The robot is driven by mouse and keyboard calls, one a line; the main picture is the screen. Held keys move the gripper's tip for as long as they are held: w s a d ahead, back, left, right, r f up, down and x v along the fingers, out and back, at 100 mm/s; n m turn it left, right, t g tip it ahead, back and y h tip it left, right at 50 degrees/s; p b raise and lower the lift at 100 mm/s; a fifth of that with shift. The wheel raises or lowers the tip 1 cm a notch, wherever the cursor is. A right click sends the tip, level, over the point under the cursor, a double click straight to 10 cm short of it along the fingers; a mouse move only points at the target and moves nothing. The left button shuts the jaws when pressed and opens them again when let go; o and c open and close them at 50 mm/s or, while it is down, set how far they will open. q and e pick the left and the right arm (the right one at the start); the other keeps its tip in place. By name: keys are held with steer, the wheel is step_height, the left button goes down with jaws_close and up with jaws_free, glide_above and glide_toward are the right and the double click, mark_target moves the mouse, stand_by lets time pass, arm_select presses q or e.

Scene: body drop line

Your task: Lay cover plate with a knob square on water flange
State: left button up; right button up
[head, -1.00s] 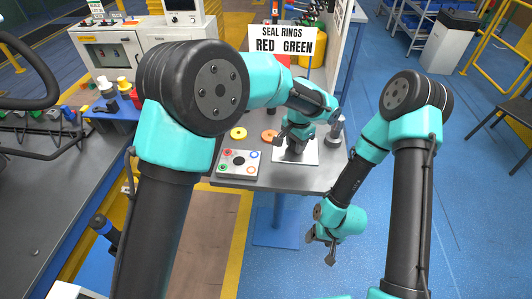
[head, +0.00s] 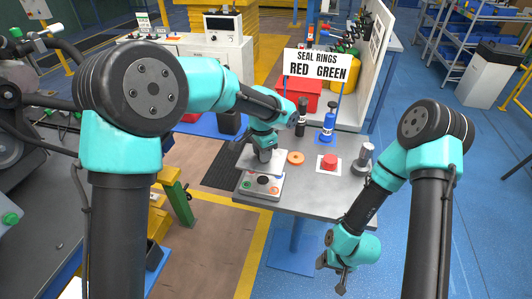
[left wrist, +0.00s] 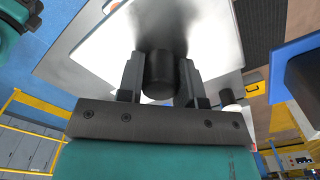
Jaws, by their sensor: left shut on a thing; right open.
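The cover plate (head: 247,161) is a pale square plate with a black knob (left wrist: 159,75) standing on it. My left gripper (head: 263,154) is shut on the knob, which sits between both fingers in the left wrist view. The plate (left wrist: 110,48) is over the back part of a light grey block (head: 257,194) with coloured rings, which looks like the water flange. The plate hides the block's rear; I cannot tell whether they touch. My right gripper (head: 333,276) is open and empty, low in front of the table's right side.
An orange ring (head: 295,158) lies right of the plate. A red knob on a white square (head: 329,163) and a grey post (head: 364,157) stand further right. Black (head: 302,118) and blue (head: 328,123) bottles stand behind, before the seal rings sign (head: 318,64).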

arm_select(q)
glide_above(263, 180)
steer(key=shift+f, duration=3.9)
steer(key=shift+f, duration=1)
steer(key=o, duration=1.1)
steer(key=shift+r, duration=3)
